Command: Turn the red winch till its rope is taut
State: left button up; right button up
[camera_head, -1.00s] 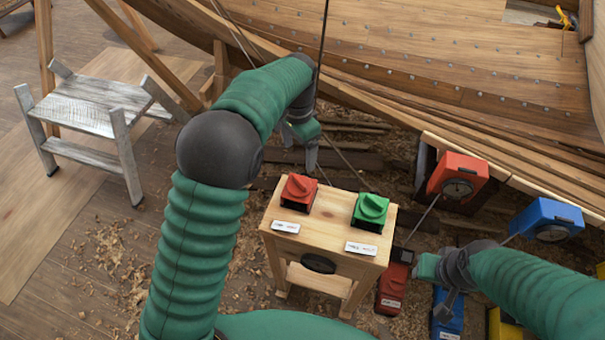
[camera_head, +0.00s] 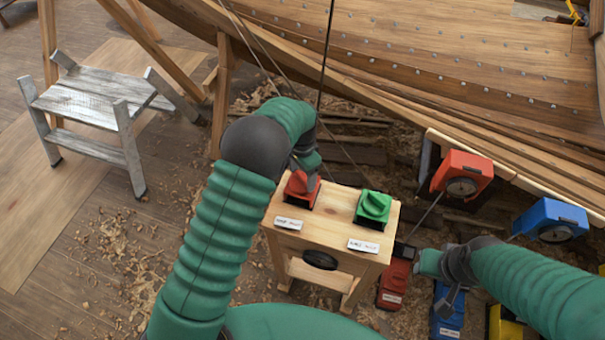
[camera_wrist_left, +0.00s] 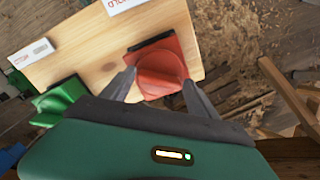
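The red winch (camera_head: 299,190), a red knob on a dark base, sits on the left of a small wooden stand (camera_head: 335,212); the gripper partly hides it in the head view. My left gripper (camera_wrist_left: 158,92) is over it, its two grey fingers open on either side of the red knob (camera_wrist_left: 160,70) in the left wrist view. A gap shows on the right finger's side; I cannot tell whether the left finger touches. Thin ropes (camera_head: 262,58) run up past the hull; I cannot tell which belongs to the red winch. My right gripper (camera_head: 447,303) hangs at the lower right, its opening unclear.
A green winch (camera_head: 373,208) sits on the stand's right side, with white labels (camera_head: 289,222) in front. A red box (camera_head: 462,172) and blue box (camera_head: 549,219) are by the hull (camera_head: 450,60). A grey stool (camera_head: 88,105) stands left on the shaving-strewn floor.

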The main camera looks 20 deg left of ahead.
pick_arm(q)
jog(key=c, duration=1)
jog(key=shift+r, duration=0.1)
jog(key=m+p, duration=0.1)
jog(key=m, duration=0.5)
jog(key=shift+r, duration=0.1)
jog(key=m+p, duration=0.1)
jog(key=m, duration=0.5)
jog(key=shift+w, duration=0.1)
jog(key=o, duration=1.1)
jog(key=shift+o, duration=1.3)
